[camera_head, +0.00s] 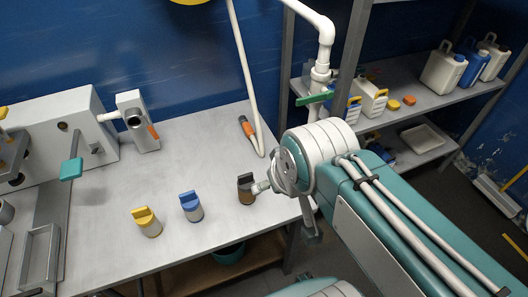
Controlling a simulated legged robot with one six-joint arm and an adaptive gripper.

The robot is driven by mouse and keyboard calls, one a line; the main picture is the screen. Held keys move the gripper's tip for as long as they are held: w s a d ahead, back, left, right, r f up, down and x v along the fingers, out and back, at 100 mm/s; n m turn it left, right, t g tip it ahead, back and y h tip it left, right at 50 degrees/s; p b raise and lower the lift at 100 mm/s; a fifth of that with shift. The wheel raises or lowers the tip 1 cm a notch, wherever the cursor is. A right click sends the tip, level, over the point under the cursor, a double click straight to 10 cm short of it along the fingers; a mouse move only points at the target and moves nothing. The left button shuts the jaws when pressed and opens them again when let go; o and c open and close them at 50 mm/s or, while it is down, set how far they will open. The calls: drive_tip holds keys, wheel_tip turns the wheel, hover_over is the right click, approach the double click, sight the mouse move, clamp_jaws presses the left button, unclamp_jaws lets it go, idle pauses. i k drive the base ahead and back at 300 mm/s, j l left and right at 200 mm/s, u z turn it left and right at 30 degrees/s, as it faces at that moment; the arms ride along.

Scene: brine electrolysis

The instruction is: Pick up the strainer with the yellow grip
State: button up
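A small grey cylinder with a yellow grip (145,216), which looks like the strainer, stands upright on the light grey workbench (105,250), near its front. A similar one with a blue grip (190,202) stands just right of it. A third, brownish with a dark grip (246,189), stands further right, beside the end of my arm. My arm comes in from the lower right, and its round joint is over the bench's right end. My gripper's fingers cannot be made out clearly. The yellow-grip strainer stands free, with nothing touching it.
A grey box unit (60,135) with a teal handle stands at the back left, with an open tray (40,257) in front. An orange-and-black tool (246,130) lies near a white pipe. Shelves (425,98) with jugs stand right. The middle bench is clear.

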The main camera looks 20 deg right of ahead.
sight(144, 217)
drive_tip(key=u, duration=1.6)
drive_tip(key=z, duration=0.5)
drive_tip(key=i+j+z, duration=0.3)
drive_tip(key=j, duration=0.3)
drive_tip(key=i+j+z, duration=0.1)
drive_tip(key=j, duration=0.25)
drive_tip(key=i+j+z, duration=0.15)
drive_tip(key=j, duration=0.2)
drive_tip(key=i, duration=0.05)
